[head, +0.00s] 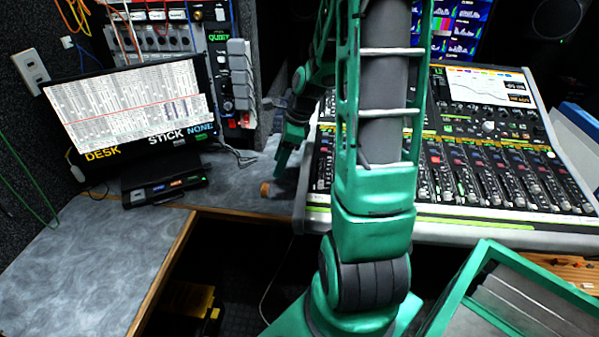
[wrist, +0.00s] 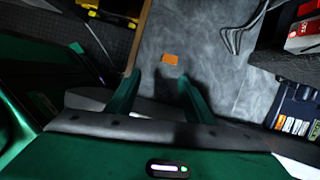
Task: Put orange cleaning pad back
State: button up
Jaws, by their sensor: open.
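The orange cleaning pad (wrist: 170,58) is a small flat orange piece lying on the grey desktop (wrist: 190,40) in the wrist view. It lies just beyond my fingertips and is apart from them. In the head view it shows as a small orange patch (head: 264,188) near the front edge of the desk, left of the mixing console. My gripper (wrist: 161,80) is open and empty, its two green fingers pointing toward the pad.
The mixing console (head: 480,180) stands close to the right of my gripper. A monitor (head: 130,108) and small black unit (head: 165,188) stand on the left. Cables (head: 236,155) lie behind the gripper. A dark gap with a yellow object (head: 190,300) opens below the desk edge.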

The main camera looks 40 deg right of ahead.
jog(key=s+a+r+n+g, duration=0.1)
jog(key=s+a+r+n, duration=0.1)
jog(key=s+n, duration=0.4)
jog(key=s+a+r+n+g+h, duration=0.1)
jog(key=s+r+n, duration=0.4)
jog(key=s+n, duration=0.2)
jog(key=s+a+r+n+g+h, duration=0.1)
jog(key=s+a+r+n, duration=0.1)
jog(key=s+n, duration=0.5)
jog(key=s+r, duration=0.1)
jog(key=s, duration=0.2)
jog(key=shift+s+a+r, duration=0.15)
jog(key=shift+a+r, duration=0.2)
jog(key=shift+r, duration=0.05)
